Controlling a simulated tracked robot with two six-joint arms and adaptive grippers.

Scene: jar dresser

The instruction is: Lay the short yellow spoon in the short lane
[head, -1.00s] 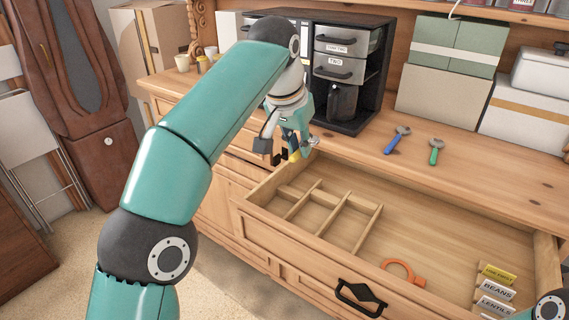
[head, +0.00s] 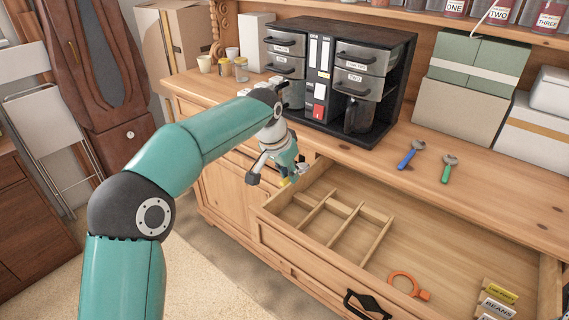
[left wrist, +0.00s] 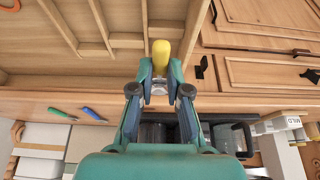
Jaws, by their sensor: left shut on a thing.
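My left gripper (head: 292,176) is shut on the short yellow spoon (head: 284,182), which shows only as a small yellow patch in the head view. In the left wrist view, the yellow spoon (left wrist: 161,52) stands out between the fingertips of my left gripper (left wrist: 160,88); its far part is hidden. The gripper is near the back left corner of the open drawer (head: 470,245). Thin wooden dividers (head: 345,232) split the drawer's left part into several lanes of different lengths. My right gripper is not in view.
An orange ring-shaped thing (head: 408,285) and labelled packets (head: 497,300) lie in the drawer's right part. A blue-handled tool (head: 407,157) and a green-handled one (head: 446,172) lie on the dresser top.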

